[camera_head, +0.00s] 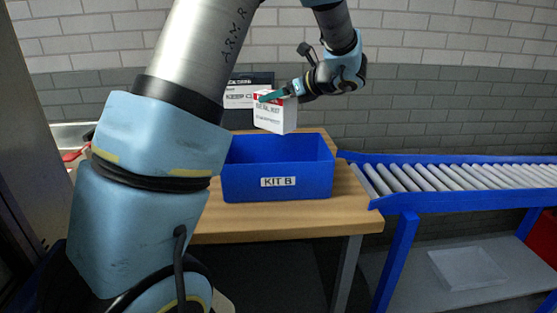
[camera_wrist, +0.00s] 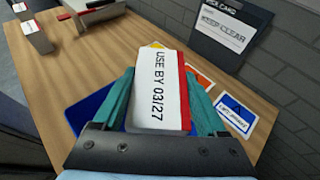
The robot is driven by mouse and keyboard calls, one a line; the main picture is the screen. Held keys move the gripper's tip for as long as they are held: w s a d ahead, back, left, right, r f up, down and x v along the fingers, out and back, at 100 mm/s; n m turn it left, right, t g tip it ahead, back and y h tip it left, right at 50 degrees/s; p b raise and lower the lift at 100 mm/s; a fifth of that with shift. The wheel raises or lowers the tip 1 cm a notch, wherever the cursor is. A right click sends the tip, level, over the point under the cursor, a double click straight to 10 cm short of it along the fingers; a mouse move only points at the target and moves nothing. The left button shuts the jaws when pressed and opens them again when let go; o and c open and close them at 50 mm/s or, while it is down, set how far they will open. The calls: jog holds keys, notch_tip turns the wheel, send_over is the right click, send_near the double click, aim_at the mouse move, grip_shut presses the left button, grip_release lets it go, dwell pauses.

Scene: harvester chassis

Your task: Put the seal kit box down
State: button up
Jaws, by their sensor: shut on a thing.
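The seal kit box (camera_head: 276,115) is white with a red top and printed text on its front. My gripper (camera_head: 273,96) is shut on its upper part and holds it in the air. In the head view the box appears above the back part of the blue bin labelled KIT B (camera_head: 240,184); whether it is over the bin or behind it is hard to tell. In the wrist view the box (camera_wrist: 158,95) sits between the teal fingers, showing "USE BY 03/27" and a red edge. The box's underside is hidden.
The wooden table (camera_head: 300,217) carries the bin. A dark sign reading KEEP CLEAR (camera_wrist: 222,32) stands at the back. Cards with orange and blue edges (camera_wrist: 235,113) lie beside the box in the wrist view. A blue roller conveyor (camera_head: 450,178) adjoins the table on the right.

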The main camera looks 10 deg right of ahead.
notch_tip(320, 180, down, 16)
jog(key=p, duration=0.2)
jog(key=shift+p, duration=0.3)
jog(key=shift+f, duration=0.15)
jog(key=o, duration=1.5)
jog(key=shift+s+d+r, duration=0.1)
jog(key=shift+s+r, duration=0.05)
jog(key=shift+r, duration=0.15)
jog(key=b+v, duration=0.3)
jog(key=v, duration=0.8)
jog(key=shift+s, duration=0.3)
jog(key=shift+s+d+r, duration=0.1)
jog(key=shift+d+r, duration=0.05)
jog(key=shift+d, duration=0.1)
